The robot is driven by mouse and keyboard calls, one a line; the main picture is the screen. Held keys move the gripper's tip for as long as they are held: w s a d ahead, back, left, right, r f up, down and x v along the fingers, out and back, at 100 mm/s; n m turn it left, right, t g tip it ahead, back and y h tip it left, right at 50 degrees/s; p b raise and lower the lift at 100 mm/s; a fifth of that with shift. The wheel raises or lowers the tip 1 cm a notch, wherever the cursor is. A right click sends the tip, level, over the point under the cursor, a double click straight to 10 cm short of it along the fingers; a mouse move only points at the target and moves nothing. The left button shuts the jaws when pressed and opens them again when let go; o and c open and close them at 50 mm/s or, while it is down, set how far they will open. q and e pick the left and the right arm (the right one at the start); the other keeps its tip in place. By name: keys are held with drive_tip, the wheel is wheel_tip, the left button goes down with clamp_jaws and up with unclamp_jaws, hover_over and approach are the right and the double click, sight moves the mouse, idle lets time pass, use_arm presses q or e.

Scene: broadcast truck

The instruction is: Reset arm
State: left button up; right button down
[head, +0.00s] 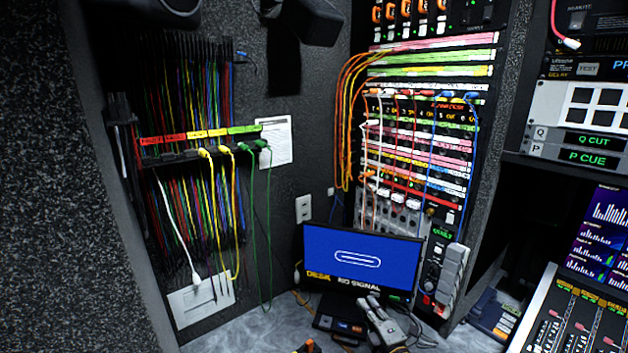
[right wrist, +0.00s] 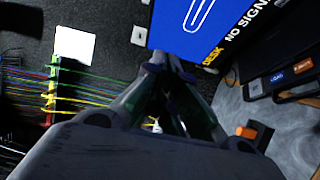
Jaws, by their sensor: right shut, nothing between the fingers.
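My right gripper (head: 372,301) is low in the middle of the head view, in front of the monitor's lower edge. It is grey, its fingers are together, and nothing shows between them. In the right wrist view its closed fingers (right wrist: 167,65) point up toward the lower edge of the monitor. Whether they touch the monitor cannot be told. My left gripper is not in view.
A blue-screened monitor (head: 361,258) stands on the grey counter (head: 240,325). A patch rack (head: 419,135) with coloured cables rises behind it. Hanging cables (head: 233,205) and a wall plate (head: 200,300) are at left. A mixing console (head: 575,315) is at right.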

drive_tip(key=s+d+f+m+g+h, duration=0.3)
drive_tip(key=s+d+m+g+h, duration=0.2)
drive_tip(key=s+d+m+h, duration=0.75)
drive_tip(key=s+a+f+m+g+y, duration=0.3)
drive_tip(key=s+g+y, duration=0.15)
drive_tip(key=s, duration=0.45)
drive_tip(key=s+a+f+m+g+y, duration=0.3)
drive_tip(key=s+m+g, duration=0.15)
drive_tip(key=s, duration=0.45)
drive_tip(key=s+f+n+g, duration=0.1)
drive_tip(key=s+f+g, duration=0.15)
drive_tip(key=f, duration=3.25)
drive_tip(key=s+d+f, duration=0.2)
drive_tip(key=s+f, duration=0.7)
drive_tip(key=s, duration=0.2)
drive_tip(key=s+d+f+b, duration=0.1)
drive_tip(key=s+d+f, duration=0.1)
drive_tip(key=s+f, duration=0.8)
drive_tip(key=shift+s+d+f, duration=0.2)
drive_tip(key=shift+s+f, duration=0.1)
drive_tip(key=shift+s, duration=0.5)
